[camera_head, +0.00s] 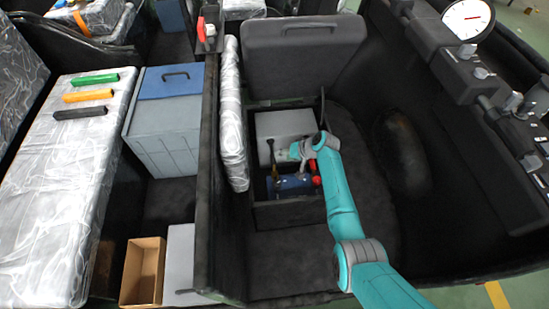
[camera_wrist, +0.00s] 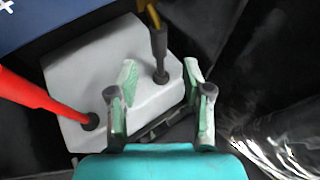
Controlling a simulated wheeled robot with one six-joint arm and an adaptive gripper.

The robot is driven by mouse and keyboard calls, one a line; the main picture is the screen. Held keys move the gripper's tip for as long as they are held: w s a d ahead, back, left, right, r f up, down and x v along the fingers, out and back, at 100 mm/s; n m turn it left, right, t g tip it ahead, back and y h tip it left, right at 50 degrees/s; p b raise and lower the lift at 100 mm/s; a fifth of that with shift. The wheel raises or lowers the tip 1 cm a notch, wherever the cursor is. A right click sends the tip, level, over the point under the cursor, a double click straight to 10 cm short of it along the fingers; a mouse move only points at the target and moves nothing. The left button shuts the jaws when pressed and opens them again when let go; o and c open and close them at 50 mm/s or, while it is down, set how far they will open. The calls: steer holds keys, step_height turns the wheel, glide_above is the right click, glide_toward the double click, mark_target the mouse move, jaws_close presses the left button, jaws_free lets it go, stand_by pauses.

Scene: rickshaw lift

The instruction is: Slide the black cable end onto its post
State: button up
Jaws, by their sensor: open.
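The black cable end (camera_wrist: 159,45) stands upright in the wrist view, with a yellow-brown part at its top. Its lower tip meets a dark round spot on a pale grey block (camera_wrist: 125,95); I cannot tell whether it is seated on a post there. In the head view the cable end (camera_head: 272,158) shows as a thin dark and brown piece left of my gripper. My gripper (camera_wrist: 160,68) is open and empty, its two fingers apart, one on each side of the cable end in the picture. Contact is not visible.
A red cable end (camera_wrist: 45,95) meets another dark spot on the block. A blue box (camera_head: 291,185) lies in the compartment with it. A raised black lid (camera_head: 300,60) stands behind, and a plastic-wrapped panel (camera_head: 232,120) borders the left. The dark floor at right is clear.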

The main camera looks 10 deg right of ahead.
mark_target(273, 160)
steer(key=shift+x, duration=3.25)
jaws_close()
